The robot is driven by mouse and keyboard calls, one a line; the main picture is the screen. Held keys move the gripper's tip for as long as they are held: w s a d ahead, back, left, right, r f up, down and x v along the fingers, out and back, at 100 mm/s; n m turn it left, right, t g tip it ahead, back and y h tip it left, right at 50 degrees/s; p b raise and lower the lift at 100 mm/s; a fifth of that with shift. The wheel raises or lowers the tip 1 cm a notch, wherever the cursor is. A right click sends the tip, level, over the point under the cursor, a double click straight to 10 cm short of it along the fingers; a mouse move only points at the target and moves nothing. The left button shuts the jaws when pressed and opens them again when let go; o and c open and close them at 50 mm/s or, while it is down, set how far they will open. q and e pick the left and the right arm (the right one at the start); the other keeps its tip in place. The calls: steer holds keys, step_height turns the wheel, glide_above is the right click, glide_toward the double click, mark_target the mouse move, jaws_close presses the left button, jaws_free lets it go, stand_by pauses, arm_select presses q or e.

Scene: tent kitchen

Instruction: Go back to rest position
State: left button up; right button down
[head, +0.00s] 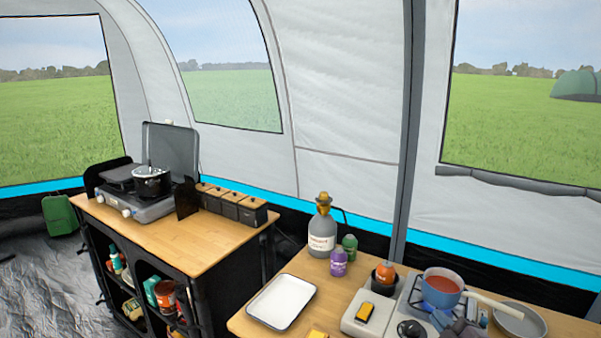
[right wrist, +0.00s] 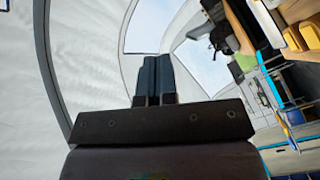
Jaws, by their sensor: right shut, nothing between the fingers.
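My left gripper is in neither view.
A blue pan (head: 442,284) of red food sits on the right stove. A white tray (head: 281,302), a grey bottle (head: 321,236) and small jars stand left of it. Another wooden counter (head: 180,240) holds a stove and black pot (head: 151,184). A gap separates the counters.

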steer(key=s+a+f+m+g+h, duration=0.1)
steer(key=s+f+m, duration=0.5)
steer(key=s, duration=0.6)
steer(key=s+a+f+m+g+h, duration=0.1)
steer(key=s+f+m+g+h, duration=0.2)
steer(key=s+f+m, duration=0.4)
steer(key=s+f+g, duration=0.1)
steer(key=s+f, duration=0.3)
steer(key=s, duration=0.1)
steer(key=shift+s+g, duration=0.3)
steer(key=shift+s, duration=0.05)
